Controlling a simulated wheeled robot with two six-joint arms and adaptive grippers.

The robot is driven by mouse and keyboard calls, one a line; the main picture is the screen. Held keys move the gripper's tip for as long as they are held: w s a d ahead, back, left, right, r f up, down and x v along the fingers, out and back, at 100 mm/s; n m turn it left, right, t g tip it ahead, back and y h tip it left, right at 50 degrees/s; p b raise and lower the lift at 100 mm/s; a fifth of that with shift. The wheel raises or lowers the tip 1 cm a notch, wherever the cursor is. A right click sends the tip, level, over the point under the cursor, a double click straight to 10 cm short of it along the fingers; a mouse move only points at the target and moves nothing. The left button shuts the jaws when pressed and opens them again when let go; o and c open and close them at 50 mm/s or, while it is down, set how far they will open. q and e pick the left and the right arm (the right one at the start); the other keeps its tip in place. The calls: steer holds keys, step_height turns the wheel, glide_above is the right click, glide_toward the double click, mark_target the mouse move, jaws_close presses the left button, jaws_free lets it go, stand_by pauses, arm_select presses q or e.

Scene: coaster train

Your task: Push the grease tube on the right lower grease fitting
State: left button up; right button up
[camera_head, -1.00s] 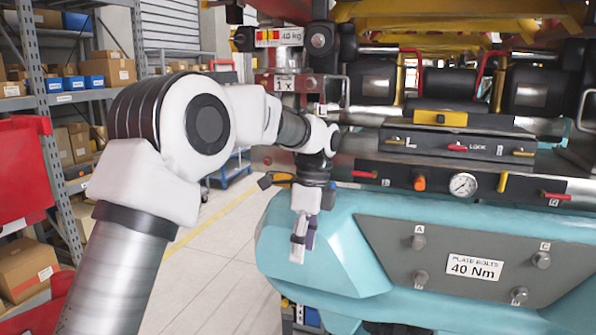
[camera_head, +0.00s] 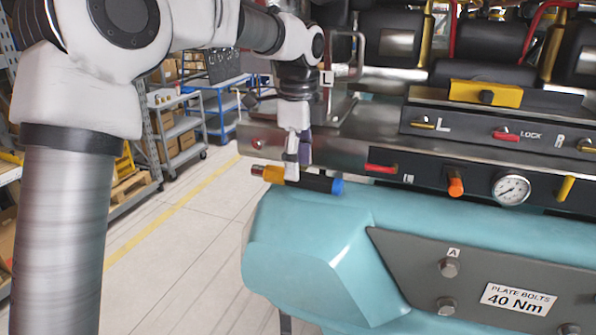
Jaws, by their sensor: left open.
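A short tube (camera_head: 318,183) with an orange end, a dark body and a blue end is at the front left edge of the teal train body. It may be the grease tube, but I cannot tell for sure. My left gripper (camera_head: 292,175) points down at the tube with its jaws open, and its fingers overlap the tube in the picture. I cannot tell whether the tube lies between them or what supports it. I cannot make out the right lower grease fitting. My right gripper is not in view.
The teal train body (camera_head: 420,215) has a grey bolt plate (camera_head: 400,262) in front. Above it are a gauge (camera_head: 511,189), levers and a dark panel (camera_head: 435,172). A metal handle (camera_head: 360,55) stands near my left wrist.

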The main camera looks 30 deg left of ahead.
arm_select(q)
step_height(320, 180, down, 3)
steer(key=shift+a+r, duration=0.1)
steer(key=shift+r, duration=0.1)
steer(key=shift+w+a+f, duration=0.15)
steer(key=shift+w+f, duration=0.15)
steer(key=shift+f, duration=0.05)
steer(key=shift+r, duration=0.1)
steer(key=c, duration=0.9)
steer(key=shift+s+d+r, duration=0.1)
steer(key=shift+s+d, duration=0.1)
steer(key=shift+s, duration=0.05)
jaws_close()
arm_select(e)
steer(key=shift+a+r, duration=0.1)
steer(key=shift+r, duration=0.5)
arm_select(q)
steer(key=shift+w+a, duration=0.15)
steer(key=shift+w, duration=0.05)
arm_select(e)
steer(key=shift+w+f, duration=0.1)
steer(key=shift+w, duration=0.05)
